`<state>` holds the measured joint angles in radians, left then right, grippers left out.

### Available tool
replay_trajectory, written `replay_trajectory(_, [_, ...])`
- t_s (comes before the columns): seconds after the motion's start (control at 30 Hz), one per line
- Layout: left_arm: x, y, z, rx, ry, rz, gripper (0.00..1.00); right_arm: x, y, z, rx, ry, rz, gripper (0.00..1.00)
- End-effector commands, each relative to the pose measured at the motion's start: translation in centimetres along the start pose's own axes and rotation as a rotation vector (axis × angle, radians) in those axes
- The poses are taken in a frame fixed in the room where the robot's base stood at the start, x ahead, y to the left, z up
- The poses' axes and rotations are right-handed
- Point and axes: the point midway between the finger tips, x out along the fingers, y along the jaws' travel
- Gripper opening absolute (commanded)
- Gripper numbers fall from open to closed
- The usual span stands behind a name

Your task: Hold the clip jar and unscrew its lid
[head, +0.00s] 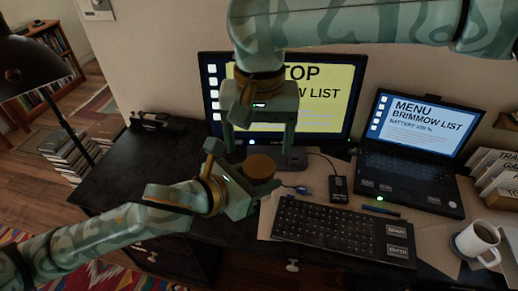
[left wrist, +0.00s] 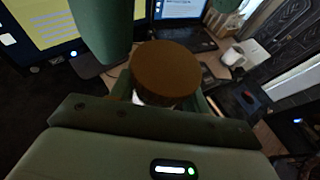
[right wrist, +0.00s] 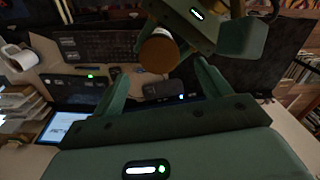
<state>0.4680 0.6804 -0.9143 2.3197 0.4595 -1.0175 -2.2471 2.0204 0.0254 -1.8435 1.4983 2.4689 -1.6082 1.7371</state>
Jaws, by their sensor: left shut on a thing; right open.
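The clip jar shows mostly as its round brown lid (head: 259,166) in the head view. My left gripper (head: 250,190) is shut on the jar from the left, below the lid, and hides most of the body. The lid (left wrist: 165,72) fills the middle of the left wrist view, with a pale bit of the jar body (left wrist: 150,101) under it. My right gripper (head: 258,145) is above, pointing down, open and empty, its fingers spread wider than the lid. In the right wrist view the lid (right wrist: 158,52) lies beyond and between the open fingers, apart from them.
A monitor (head: 335,95) stands behind the grippers, with a laptop (head: 415,150) to its right. A keyboard (head: 340,230), a mouse-like black device (head: 339,188) and a white mug (head: 477,243) are on the desk. The desk's left part (head: 125,180) is mostly clear. A lamp (head: 30,65) stands at left.

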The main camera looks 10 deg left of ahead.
Motion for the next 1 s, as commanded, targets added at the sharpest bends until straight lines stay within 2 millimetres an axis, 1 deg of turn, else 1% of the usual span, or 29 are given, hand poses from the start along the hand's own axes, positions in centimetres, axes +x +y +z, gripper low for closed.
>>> replay_trajectory(0.1, [0.0, 0.0, 0.0, 0.0, -0.001, 0.0, 0.0, -0.3, -0.1, -0.2, 0.003, 0.01, -0.004, 0.72])
replay_trajectory(0.17, [0.0, 0.0, 0.0, 0.0, -0.001, 0.001, 0.0, -0.3, -0.3, -0.8, 0.009, 0.039, -0.017, 0.72])
replay_trajectory(0.27, [0.0, 0.0, 0.0, 0.0, -0.001, 0.001, 0.0, -0.7, -1.3, -2.8, 0.023, 0.147, -0.069, 0.72])
replay_trajectory(0.37, [0.0, 0.0, 0.0, 0.001, -0.001, 0.001, 0.0, -1.9, -3.0, -6.2, 0.022, 0.328, -0.166, 0.72])
replay_trajectory(0.4, [0.0, 0.0, 0.0, 0.001, -0.001, 0.001, 0.0, -2.7, -4.0, -7.6, 0.01, 0.412, -0.218, 0.72])
replay_trajectory(0.47, [0.0, 0.0, 0.0, 0.001, -0.001, 0.001, 0.0, -4.3, -5.5, -9.6, -0.026, 0.542, -0.303, 0.72])
replay_trajectory(0.5, [0.0, 0.0, 0.0, 0.001, -0.001, 0.001, 0.0, -5.6, -6.7, -10.7, -0.062, 0.624, -0.362, 0.72])
replay_trajectory(0.57, [0.0, 0.0, 0.0, 0.001, -0.001, 0.001, 0.0, -7.6, -8.4, -11.8, -0.133, 0.738, -0.451, 0.72])
replay_trajectory(0.63, [0.0, 0.0, 0.0, 0.001, -0.001, 0.001, 0.0, -10.1, -10.5, -12.4, -0.24, 0.855, -0.552, 0.72])
replay_trajectory(0.67, [0.0, 0.0, 0.0, 0.001, -0.001, 0.001, 0.0, -11.1, -11.4, -12.3, -0.294, 0.899, -0.593, 0.72])
replay_trajectory(0.7, [0.0, 0.0, 0.0, 0.001, -0.001, 0.001, 0.0, -12.4, -12.5, -12.0, -0.373, 0.952, -0.646, 0.72])
replay_trajectory(0.73, [0.0, 0.0, 0.0, 0.001, -0.001, 0.001, 0.0, -13.2, -13.4, -11.7, -0.437, 0.986, -0.684, 0.72])
replay_trajectory(0.8, [0.0, 0.0, 0.0, 0.001, -0.001, 0.001, 0.0, -14.9, -15.2, -10.2, -0.602, 1.047, -0.763, 0.72])
replay_trajectory(0.87, [0.0, 0.0, 0.0, 0.001, -0.001, 0.001, 0.0, -15.7, -16.4, -8.5, -0.757, 1.076, -0.82, 0.72])
replay_trajectory(0.9, [0.0, 0.0, 0.0, 0.001, -0.001, 0.001, 0.0, -16.0, -17.1, -7.2, -0.867, 1.084, -0.849, 0.72])
replay_trajectory(0.97, [0.0, 0.0, 0.0, 0.001, -0.001, 0.001, 0.0, -16.0, -17.8, -5.1, -1.036, 1.077, -0.879, 0.72])
replay_trajectory(1.0, [0.0, 0.0, 0.0, 0.001, -0.001, 0.001, 0.0, -15.6, -18.0, -3.6, -1.152, 1.06, -0.888, 0.72])
